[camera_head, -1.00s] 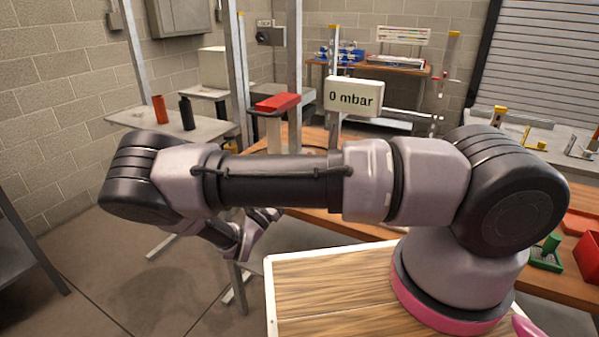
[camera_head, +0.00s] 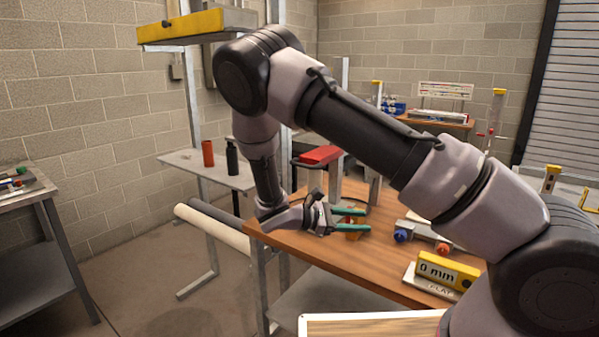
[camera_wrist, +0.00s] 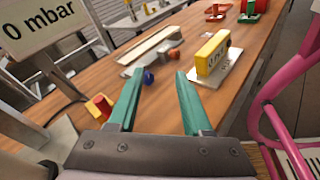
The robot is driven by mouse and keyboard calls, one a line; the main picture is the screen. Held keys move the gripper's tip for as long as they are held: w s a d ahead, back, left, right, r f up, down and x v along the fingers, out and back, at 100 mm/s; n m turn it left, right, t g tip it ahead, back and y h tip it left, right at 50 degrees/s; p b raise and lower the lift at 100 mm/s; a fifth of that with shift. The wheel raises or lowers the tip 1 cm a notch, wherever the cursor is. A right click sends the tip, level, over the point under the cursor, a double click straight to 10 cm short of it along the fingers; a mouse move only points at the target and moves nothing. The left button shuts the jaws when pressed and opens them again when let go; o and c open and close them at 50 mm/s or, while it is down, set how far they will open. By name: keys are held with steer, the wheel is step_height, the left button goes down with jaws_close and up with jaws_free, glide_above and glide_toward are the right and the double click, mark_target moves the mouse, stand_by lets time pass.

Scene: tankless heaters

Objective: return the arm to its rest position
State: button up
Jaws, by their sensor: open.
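My gripper (camera_head: 350,219) is over the left end of the wooden workbench (camera_head: 300,241) in the head view, its green fingers pointing right. In the wrist view the two green fingers of my gripper (camera_wrist: 158,98) are apart with nothing between them. My arm is bent, with its elbow high at the upper left and the forearm hanging down to the gripper. A small yellow and red object (camera_wrist: 99,108) lies close beside the left finger in the wrist view; I cannot tell whether they touch.
A yellow "0 mm" block (camera_head: 447,270) and a grey fitting with blue and red ends (camera_head: 422,233) are on the bench. A "0 mbar" sign (camera_wrist: 38,30) stands close at left in the wrist view. A red-topped stand (camera_head: 320,155) is behind the gripper.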

steer(key=s+d+r+m+t+y, duration=0.1)
steer(key=s+d+r+m+y, duration=0.2)
steer(key=r, duration=0.8)
steer(key=s+d+r+m+t+y, duration=0.2)
steer(key=s+d+r+m+y, duration=0.1)
steer(key=s+r+m+y, duration=0.4)
steer(key=s+d+r+m+t+y, duration=0.1)
steer(key=s+d+r+m+y, duration=0.1)
steer(key=s+r+m+y, duration=0.4)
step_height(320, 180, up, 9)
steer(key=m+y, duration=0.1)
steer(key=m, duration=0.3)
steer(key=shift+d+f+t+y, duration=0.2)
steer(key=shift+d+t+y, duration=0.1)
steer(key=shift+d+y, duration=0.1)
